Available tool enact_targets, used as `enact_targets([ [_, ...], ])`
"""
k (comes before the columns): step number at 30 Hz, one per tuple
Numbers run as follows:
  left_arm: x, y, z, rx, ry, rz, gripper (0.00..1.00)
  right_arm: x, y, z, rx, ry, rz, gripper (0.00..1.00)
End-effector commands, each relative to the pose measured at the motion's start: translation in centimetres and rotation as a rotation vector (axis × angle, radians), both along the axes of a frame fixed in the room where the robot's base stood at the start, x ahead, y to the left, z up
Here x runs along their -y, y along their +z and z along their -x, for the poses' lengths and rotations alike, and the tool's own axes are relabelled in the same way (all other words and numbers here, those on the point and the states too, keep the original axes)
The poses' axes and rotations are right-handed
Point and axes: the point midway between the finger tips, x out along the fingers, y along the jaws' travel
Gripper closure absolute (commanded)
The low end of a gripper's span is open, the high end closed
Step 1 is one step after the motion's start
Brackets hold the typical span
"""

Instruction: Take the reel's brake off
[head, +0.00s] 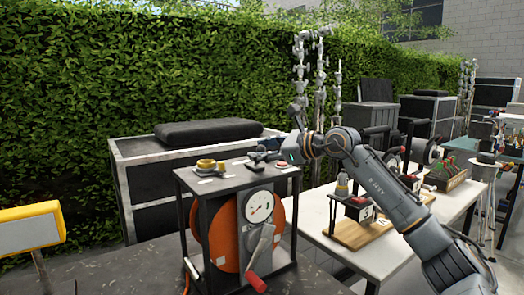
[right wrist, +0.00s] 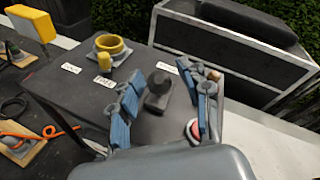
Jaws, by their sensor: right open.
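The reel is an orange drum (head: 223,235) in a dark stand (head: 184,215), with a round white gauge and a crank with a red handle (head: 256,282) on its front. On the stand's top are a yellow ring-shaped control (head: 206,165) with a yellow tab, a black knob (right wrist: 158,85) and a red button (right wrist: 194,130). Which control is the brake I cannot tell. My right gripper (head: 262,158) is over the top; in the right wrist view its blue-padded fingers (right wrist: 166,98) are open on either side of the black knob, with nothing held. My left gripper is out of view.
White labels (right wrist: 103,80) lie beside the yellow control. A white table (head: 345,250) with a wooden board and other devices stands to the right. A dark case (head: 145,190) and a hedge are behind. A yellow box-shaped object (head: 30,228) is at the left.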

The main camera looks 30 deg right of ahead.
Motion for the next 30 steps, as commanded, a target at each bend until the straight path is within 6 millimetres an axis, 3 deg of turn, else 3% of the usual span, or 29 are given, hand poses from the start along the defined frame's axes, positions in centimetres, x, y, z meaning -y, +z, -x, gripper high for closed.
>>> enact_targets([
  [8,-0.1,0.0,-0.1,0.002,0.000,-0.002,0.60,0.8,0.3,1.6,0.000,-0.002,0.002,0.55],
  [21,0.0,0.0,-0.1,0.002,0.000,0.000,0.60,4.1,2.1,9.5,-0.002,-0.005,0.003,0.55],
  [30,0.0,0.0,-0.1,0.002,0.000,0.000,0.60,4.6,2.6,11.1,-0.001,-0.002,0.000,0.55],
])
